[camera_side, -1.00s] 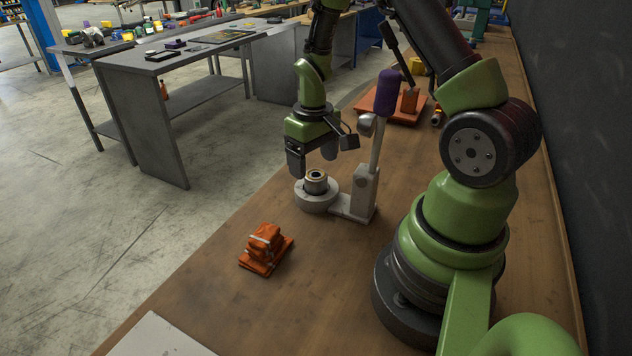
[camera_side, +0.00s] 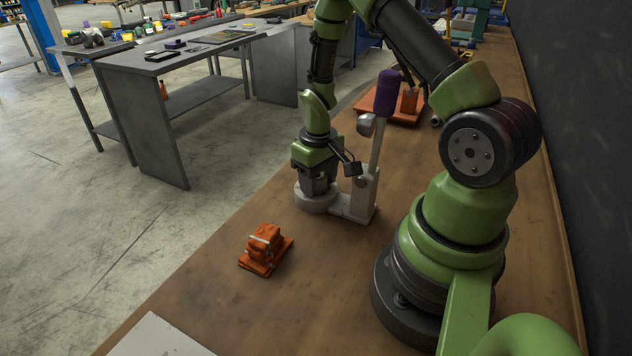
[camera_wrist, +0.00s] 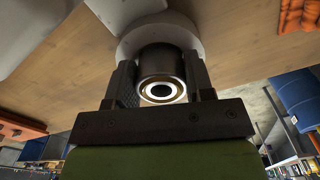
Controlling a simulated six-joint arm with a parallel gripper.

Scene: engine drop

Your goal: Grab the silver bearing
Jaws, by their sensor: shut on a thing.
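The silver bearing (camera_wrist: 161,66) is a short metal cylinder with a bright ring and a dark hole in its end. It stands on the round light-grey base (camera_side: 316,203) of the lever press. My gripper (camera_side: 318,184) is down at the base and is shut on the bearing, one finger on each side, as the wrist view (camera_wrist: 160,82) shows. In the side view the fingers hide the bearing. The press has an upright lever with a purple grip (camera_side: 387,93), just right of my gripper.
A folded orange item (camera_side: 266,249) lies on the wooden bench in front. An orange tray (camera_side: 398,109) stands behind the press. A white sheet (camera_side: 160,338) lies at the near edge. The bench between the orange item and my arm's base is clear.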

